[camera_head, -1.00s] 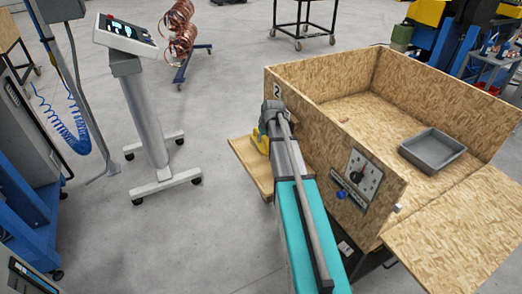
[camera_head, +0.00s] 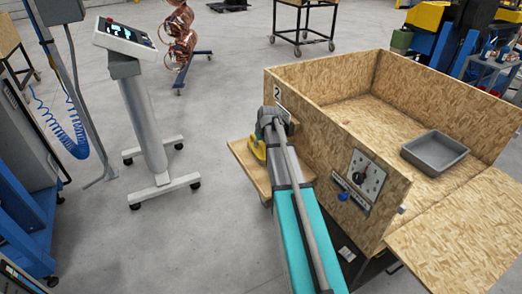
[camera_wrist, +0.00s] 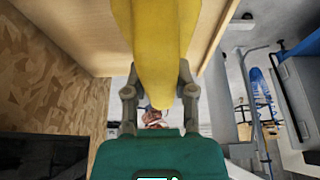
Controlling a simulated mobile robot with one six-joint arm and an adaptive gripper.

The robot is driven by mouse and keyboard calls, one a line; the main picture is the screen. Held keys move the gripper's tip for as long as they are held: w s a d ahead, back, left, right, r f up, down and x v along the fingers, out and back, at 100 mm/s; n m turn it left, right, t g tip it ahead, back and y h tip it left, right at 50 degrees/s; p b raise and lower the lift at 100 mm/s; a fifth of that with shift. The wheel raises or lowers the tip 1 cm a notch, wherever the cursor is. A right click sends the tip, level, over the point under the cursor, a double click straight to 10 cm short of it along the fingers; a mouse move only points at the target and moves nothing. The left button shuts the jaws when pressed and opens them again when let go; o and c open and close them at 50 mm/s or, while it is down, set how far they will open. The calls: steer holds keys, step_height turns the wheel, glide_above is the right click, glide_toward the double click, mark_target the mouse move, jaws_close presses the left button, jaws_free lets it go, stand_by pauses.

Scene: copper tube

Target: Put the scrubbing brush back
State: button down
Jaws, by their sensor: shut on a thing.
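The scrubbing brush appears as a smooth yellow body (camera_wrist: 160,45) in the wrist view, running from the top edge down between my fingers. My gripper (camera_wrist: 158,95) is shut on it, one finger on each side. In the head view a bit of yellow (camera_head: 257,150) shows beside my gripper (camera_head: 268,132), over a small wooden side shelf (camera_head: 243,160) on the left of the chipboard box. The shelf also shows in the wrist view (camera_wrist: 85,25). The bristles are out of sight, and I cannot tell if the brush touches the shelf.
The open chipboard box (camera_head: 325,135) stands right of my arm, with a dial panel (camera_head: 362,173) on its near wall. A grey tray (camera_head: 435,152) lies inside. A wheeled stand with a screen (camera_head: 150,130) is at left. Floor between stand and shelf is clear.

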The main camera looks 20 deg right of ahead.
steer(key=shift+f+b, duration=0.8)
steer(key=shift+f, duration=0.3)
steer(key=shift+f, duration=0.1)
steer(key=shift+c, duration=2.2)
jaws_free()
steer(key=p+v, duration=1.1)
steer(key=v, duration=0.1)
steer(key=shift+s+a, duration=0.1)
steer(key=s+a+f+g, duration=0.1)
steer(key=s+a+g, duration=0.3)
steer(key=s+a, duration=1.7)
steer(key=shift+s+a, duration=0.15)
steer(key=shift+a, duration=0.6)
